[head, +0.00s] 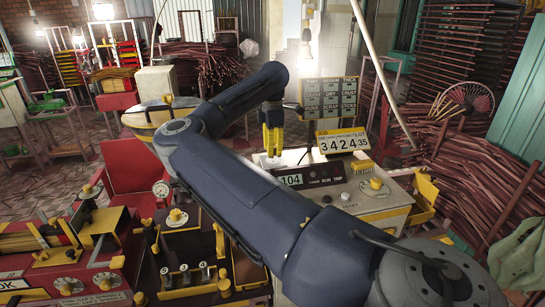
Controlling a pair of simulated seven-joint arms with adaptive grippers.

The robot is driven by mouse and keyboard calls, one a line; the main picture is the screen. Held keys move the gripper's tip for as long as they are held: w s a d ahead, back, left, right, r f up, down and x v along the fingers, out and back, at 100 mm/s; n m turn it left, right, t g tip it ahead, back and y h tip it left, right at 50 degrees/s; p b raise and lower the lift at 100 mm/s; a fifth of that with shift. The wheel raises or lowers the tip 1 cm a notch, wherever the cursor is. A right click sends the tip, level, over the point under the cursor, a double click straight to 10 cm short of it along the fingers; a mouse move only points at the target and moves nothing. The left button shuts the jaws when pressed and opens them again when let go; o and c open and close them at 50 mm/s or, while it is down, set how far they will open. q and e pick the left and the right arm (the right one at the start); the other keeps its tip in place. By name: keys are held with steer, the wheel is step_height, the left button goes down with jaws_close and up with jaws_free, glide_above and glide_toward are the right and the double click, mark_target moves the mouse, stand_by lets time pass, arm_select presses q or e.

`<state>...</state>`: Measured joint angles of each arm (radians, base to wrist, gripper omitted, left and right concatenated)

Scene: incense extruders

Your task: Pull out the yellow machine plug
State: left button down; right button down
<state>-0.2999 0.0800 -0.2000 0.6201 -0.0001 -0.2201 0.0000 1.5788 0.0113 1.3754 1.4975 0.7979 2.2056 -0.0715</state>
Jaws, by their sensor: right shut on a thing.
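My right arm reaches across the middle of the head view, and its gripper (272,148) points down with yellow fingers. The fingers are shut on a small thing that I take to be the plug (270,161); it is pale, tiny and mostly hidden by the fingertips. I cannot tell whether it is still seated. The gripper is at the back left of a cream machine (374,196) with yellow parts. My left gripper is not in view.
A red machine (105,281) with dials and a dark panel with yellow knobs (187,249) stand at the lower left. A red chair (128,172) is behind them. A grey gridded board (329,98) stands behind the counter. Incense bundles (465,165) fill the right side.

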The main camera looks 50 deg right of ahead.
steer(key=shift+r, duration=1.6)
steer(key=shift+r, duration=0.15)
